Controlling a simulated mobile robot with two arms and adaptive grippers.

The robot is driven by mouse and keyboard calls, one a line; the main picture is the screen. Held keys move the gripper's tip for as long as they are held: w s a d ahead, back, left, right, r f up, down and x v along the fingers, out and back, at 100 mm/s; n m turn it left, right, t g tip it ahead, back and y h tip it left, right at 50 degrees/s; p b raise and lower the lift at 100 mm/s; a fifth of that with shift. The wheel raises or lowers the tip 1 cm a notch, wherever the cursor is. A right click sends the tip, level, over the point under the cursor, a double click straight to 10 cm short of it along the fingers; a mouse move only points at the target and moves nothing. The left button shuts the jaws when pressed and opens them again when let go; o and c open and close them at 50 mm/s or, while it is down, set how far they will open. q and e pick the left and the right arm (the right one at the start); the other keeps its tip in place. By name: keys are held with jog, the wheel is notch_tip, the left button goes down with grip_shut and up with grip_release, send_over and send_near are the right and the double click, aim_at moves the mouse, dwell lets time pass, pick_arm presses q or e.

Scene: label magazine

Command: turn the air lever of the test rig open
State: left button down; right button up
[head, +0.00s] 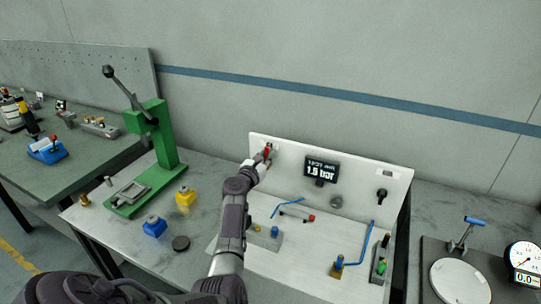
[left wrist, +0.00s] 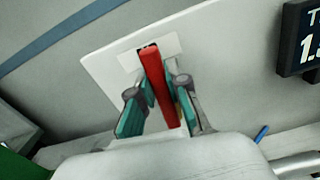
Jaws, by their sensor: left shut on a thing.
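The red air lever (head: 268,151) is at the upper left of the test rig's white back panel (head: 342,171). In the left wrist view the red lever (left wrist: 157,85) runs from a pale plate on the panel down between my fingers. My left gripper (head: 262,163) is at the lever, and its fingers (left wrist: 160,112) are shut on it from both sides. The rig's dark display (head: 321,170) appears to read 1.5 bar. My right gripper is not in view.
A green hand press (head: 153,150) stands left of the rig. A yellow block (head: 185,197), a blue block (head: 154,227) and a dark disc (head: 181,243) lie before it. Fittings with blue hoses (head: 358,245) are on the rig's base. A round plate (head: 461,282) is at right.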

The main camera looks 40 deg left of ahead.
pick_arm(q)
jog(key=shift+s+a+f+n, duration=0.1)
jog(key=shift+a+n, duration=0.15)
jog(key=shift+n, duration=0.35)
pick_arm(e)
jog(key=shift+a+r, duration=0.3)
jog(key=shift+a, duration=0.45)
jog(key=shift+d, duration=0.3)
pick_arm(q)
jog(key=c, duration=1.1)
grip_release()
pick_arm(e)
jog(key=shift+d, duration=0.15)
pick_arm(q)
jog(key=v, duration=1.2)
